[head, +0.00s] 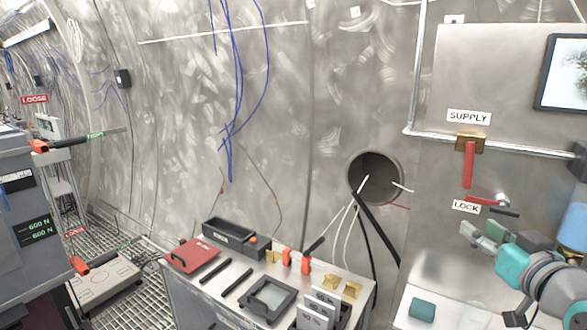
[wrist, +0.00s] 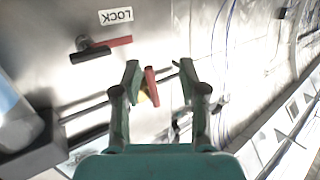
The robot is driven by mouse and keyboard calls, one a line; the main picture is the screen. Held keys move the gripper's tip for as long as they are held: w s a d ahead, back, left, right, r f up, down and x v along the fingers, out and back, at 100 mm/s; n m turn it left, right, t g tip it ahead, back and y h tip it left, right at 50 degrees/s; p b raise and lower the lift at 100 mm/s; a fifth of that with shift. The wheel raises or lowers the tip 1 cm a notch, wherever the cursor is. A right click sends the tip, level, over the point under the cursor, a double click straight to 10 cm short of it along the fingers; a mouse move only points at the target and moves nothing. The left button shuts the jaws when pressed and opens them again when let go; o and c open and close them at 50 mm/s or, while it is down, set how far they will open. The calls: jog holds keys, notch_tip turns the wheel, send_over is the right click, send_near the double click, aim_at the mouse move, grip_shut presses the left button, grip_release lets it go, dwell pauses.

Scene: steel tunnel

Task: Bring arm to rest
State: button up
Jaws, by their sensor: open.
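My gripper (head: 483,237) is at the right of the head view, in front of the steel panel and below the LOCK label (head: 466,207). In the wrist view my gripper (wrist: 158,80) has its two teal fingers spread, with nothing held between them. A red supply lever (head: 469,165) hangs down from a brass valve below the SUPPLY label (head: 468,117). In the wrist view the red lever (wrist: 151,87) appears between the fingers, beyond them. A lock handle (head: 487,201) with red and black parts is just above my gripper; it also shows in the wrist view (wrist: 92,56).
A bench (head: 190,290) at lower centre holds a red case (head: 192,256), a black tray (head: 236,239) and tools. A teal block (head: 422,309) lies on the white surface below my gripper. A pipe (head: 520,144) crosses the panel. A round hole (head: 376,177) has cables through it.

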jog(key=s+a+f+m, duration=0.1)
jog(key=s+a+f, duration=0.3)
jog(key=f, duration=0.6)
jog(key=s+a+f+m+g+h, duration=0.1)
jog(key=s+a+f, duration=0.3)
jog(key=f, duration=0.6)
jog(key=s+a+f+m, duration=0.1)
jog(key=s+a+f, duration=0.1)
jog(key=s+f, duration=0.6)
jog(key=s+a+f+n, duration=0.1)
jog(key=s+a+f, duration=0.2)
jog(key=s, duration=1)
jog(key=s+a+f+n+g+y, duration=0.1)
jog(key=s+a+f+n, duration=0.1)
jog(key=s, duration=1.2)
jog(key=shift+a+f, duration=0.9)
jog(key=shift+f, duration=0.1)
